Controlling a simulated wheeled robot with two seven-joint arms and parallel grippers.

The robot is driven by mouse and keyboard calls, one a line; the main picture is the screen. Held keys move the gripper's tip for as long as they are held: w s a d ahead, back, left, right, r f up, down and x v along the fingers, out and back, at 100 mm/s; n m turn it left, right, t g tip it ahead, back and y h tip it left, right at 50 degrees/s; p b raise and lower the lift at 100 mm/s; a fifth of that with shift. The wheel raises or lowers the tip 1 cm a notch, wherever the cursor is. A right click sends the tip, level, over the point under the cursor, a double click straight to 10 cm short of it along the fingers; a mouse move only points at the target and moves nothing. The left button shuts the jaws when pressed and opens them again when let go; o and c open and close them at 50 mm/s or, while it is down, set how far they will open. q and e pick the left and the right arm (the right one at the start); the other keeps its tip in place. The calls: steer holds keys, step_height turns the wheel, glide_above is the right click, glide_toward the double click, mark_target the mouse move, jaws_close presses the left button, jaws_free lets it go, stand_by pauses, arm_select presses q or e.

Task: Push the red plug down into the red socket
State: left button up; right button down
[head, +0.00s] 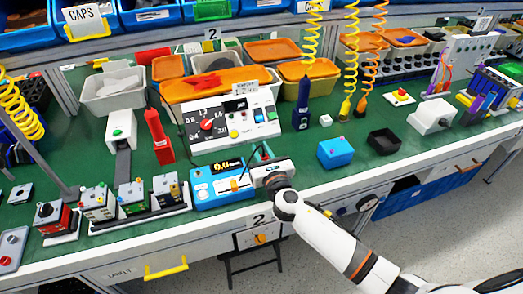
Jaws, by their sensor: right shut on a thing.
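The blue meter box (203,192) stands near the front edge of the bench. It has a lit yellow-on-black display (228,165) and a yellow part on its front panel. My right gripper (262,171) reaches over the right end of this box from the lower right. It is shut on the red plug (265,157), of which only a small bit shows at the jaws. A thin dark cable rises by the jaws. The red socket is hidden behind the gripper, so I cannot tell whether plug and socket touch. My left gripper is out of view.
A sloped control panel (243,127) with a dial and buttons stands behind the box. Switch modules (131,193) line the left front. Yellow coiled cords hang at the back. Bare green bench shows right of the gripper.

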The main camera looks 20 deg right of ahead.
steer(key=shift+f+b, duration=1.4)
steer(key=shift+f, duration=0.25)
steer(key=shift+r+p, duration=1.25)
steer(key=shift+p, duration=0.05)
stand_by(1.1)
steer(key=shift+f+b, duration=0.9)
steer(key=shift+f, duration=0.3)
steer(key=c, duration=1.1)
jaws_free()
steer(key=shift+f, duration=0.1)
steer(key=shift+s, duration=0.1)
steer(key=s, duration=1.2)
steer(key=shift+d+r, duration=0.2)
